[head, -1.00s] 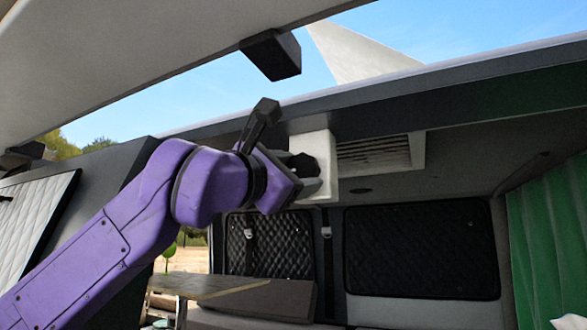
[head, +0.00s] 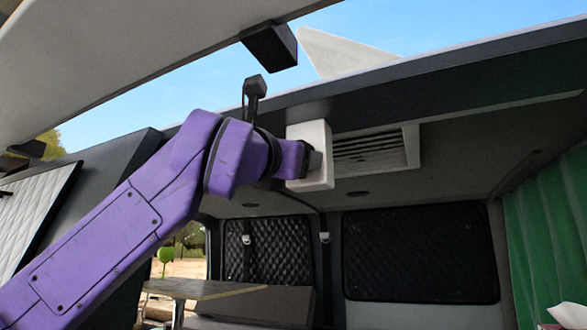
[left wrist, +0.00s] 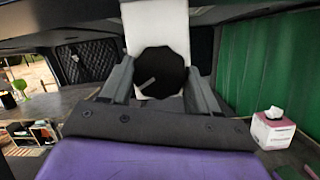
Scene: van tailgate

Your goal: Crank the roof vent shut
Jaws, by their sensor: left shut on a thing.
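A white box-shaped housing (head: 308,130) hangs under the van roof, beside a slatted white vent (head: 372,150). A black many-sided crank knob (left wrist: 160,65) with a light mark sits on the housing. My left gripper (head: 311,161) is shut on the knob, its two fingers on either side of it in the left wrist view (left wrist: 160,78). In the head view the gripper and wrist hide the knob. A pale wedge-shaped panel (head: 342,55), seemingly the vent lid, stands tilted above the roof edge. My right gripper is not in view.
The raised tailgate (head: 130,50) and its dark block (head: 270,46) are above my left arm. A green curtain (head: 545,225) hangs at the right. A table (head: 205,288) stands below, and a tissue box (left wrist: 272,130) sits at the right.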

